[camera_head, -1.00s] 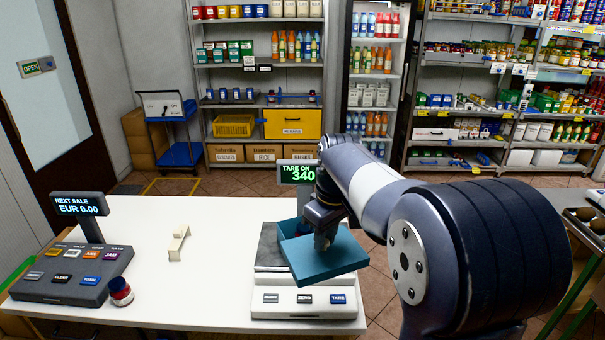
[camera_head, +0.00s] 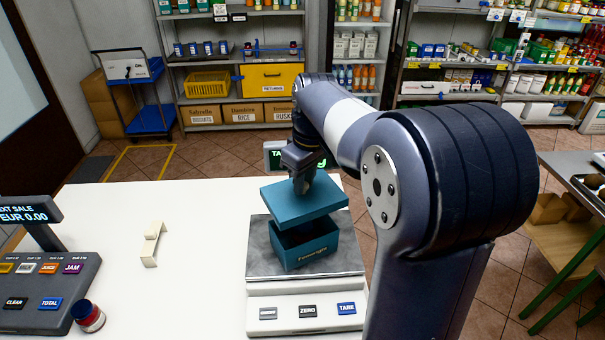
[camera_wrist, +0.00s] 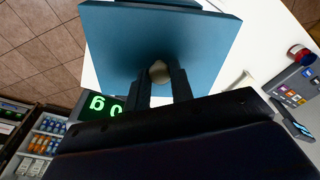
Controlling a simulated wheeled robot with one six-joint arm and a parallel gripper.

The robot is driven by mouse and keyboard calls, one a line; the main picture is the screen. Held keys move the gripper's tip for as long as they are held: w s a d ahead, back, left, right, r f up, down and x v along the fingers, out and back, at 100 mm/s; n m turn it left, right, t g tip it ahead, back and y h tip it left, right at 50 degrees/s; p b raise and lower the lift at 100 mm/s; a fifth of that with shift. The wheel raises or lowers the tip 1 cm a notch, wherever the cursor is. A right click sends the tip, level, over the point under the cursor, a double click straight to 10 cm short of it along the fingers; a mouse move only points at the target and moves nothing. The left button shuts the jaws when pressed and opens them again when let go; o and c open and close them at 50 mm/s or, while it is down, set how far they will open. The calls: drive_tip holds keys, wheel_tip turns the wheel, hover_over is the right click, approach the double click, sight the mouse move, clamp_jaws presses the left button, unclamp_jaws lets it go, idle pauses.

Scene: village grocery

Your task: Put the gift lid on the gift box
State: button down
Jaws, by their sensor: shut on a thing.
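The teal gift box (camera_head: 306,248) stands upright on the metal pan of the scale, with lettering on its front side. The flat teal gift lid (camera_head: 318,199) is above the box, and a dark gap shows between them at the front. My gripper (camera_head: 302,184) is shut on the lid's knob from above. In the wrist view, the lid (camera_wrist: 205,45) fills the top middle, and my gripper's fingers (camera_wrist: 159,84) are on either side of its round knob (camera_wrist: 159,71). The lid hides most of the box there.
The scale (camera_head: 262,291) stands on the white counter (camera_head: 200,225). A cream-coloured bar (camera_head: 151,246) lies left of it. A red-capped jar (camera_head: 88,316) and a key-pad till (camera_head: 45,290) are farther left. The counter between the bar and scale is clear.

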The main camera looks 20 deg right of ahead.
drive_tip(key=shift+f, duration=0.9)
drive_tip(key=shift+f+b, duration=3.7)
drive_tip(key=shift+f, duration=0.5)
drive_tip(key=c, duration=1.1)
unclamp_jaws()
drive_tip(key=shift+c, duration=0.2)
drive_tip(key=shift+r, duration=0.1)
drive_tip(key=r, duration=0.7)
drive_tip(key=s+r, duration=0.1)
drive_tip(key=r, duration=0.2)
drive_tip(key=shift+d+r, duration=0.3)
drive_tip(key=shift+d, duration=0.05)
